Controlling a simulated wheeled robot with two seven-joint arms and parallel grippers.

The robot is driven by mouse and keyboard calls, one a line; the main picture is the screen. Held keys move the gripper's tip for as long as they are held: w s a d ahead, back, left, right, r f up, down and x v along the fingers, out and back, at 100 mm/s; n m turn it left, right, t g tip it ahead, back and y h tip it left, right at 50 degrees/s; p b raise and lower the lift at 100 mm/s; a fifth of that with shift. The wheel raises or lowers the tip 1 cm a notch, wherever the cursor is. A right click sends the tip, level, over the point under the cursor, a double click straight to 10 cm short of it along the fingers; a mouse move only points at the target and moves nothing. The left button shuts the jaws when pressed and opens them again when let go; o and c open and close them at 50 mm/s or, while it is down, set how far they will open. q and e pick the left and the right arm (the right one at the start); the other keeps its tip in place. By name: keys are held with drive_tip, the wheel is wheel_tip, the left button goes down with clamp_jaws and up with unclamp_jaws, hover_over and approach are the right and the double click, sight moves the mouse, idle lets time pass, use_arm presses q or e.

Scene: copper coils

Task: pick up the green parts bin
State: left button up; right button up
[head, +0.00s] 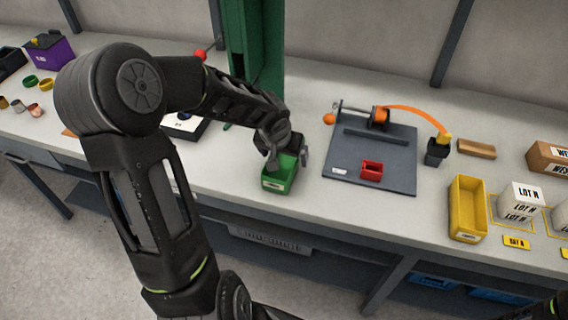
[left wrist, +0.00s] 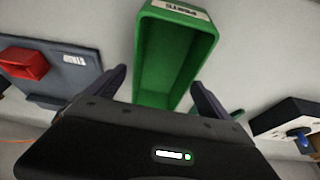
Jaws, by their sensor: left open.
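The green parts bin (head: 279,178) stands on the bench near its front edge, with a white label on its front. My left gripper (head: 287,148) is over the bin's back part, at the end of the arm coming from the left. In the left wrist view the empty bin (left wrist: 175,60) shows from above, with its label at the top. The open fingers of the left gripper (left wrist: 160,85) are spread to either side of the bin's near end. I cannot tell whether they touch it. My right gripper is not seen; only a dark part shows at the lower right corner.
A yellow bin (head: 467,208) stands farther right, beside white LOT N blocks (head: 521,200). A green column (head: 256,45) rises behind my left gripper.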

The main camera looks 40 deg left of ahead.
sight(284, 168)
use_arm(q)
drive_tip(key=shift+c, duration=0.2)
drive_tip(key=c, duration=1.4)
drive_tip(key=shift+c, duration=0.2)
drive_tip(key=shift+r, duration=0.1)
wheel_tip(284, 168, up, 10)
idle(0.3)
